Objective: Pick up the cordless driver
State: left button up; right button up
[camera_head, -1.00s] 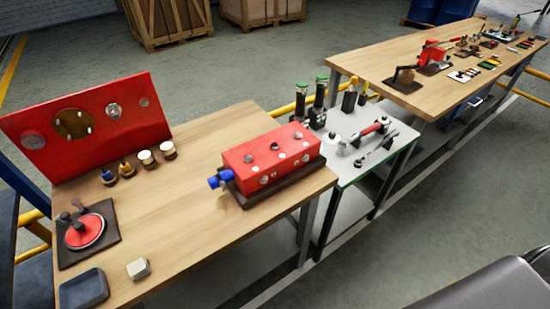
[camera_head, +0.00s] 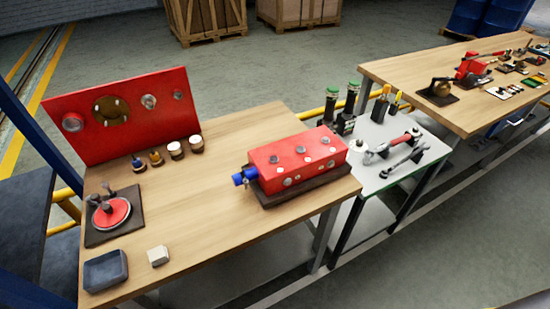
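Two upright black tools with green tops stand at the back left of the small grey table (camera_head: 385,180). The rear black tool (camera_head: 351,100) and the front black tool (camera_head: 328,108) look like cordless drivers, but they are too small to be sure. Neither of my grippers is in view.
The near wooden bench (camera_head: 220,217) holds a red block (camera_head: 297,160), a red upright panel (camera_head: 75,145), a blue-grey tray (camera_head: 106,271) and small parts. A second bench (camera_head: 430,80) stands beyond. Open floor lies in front.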

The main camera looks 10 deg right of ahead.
aim_at(354, 86)
jog(key=k, duration=0.5)
jog(key=z, duration=1.65)
jog(key=i, duration=1.25)
jog(key=u, duration=2.25)
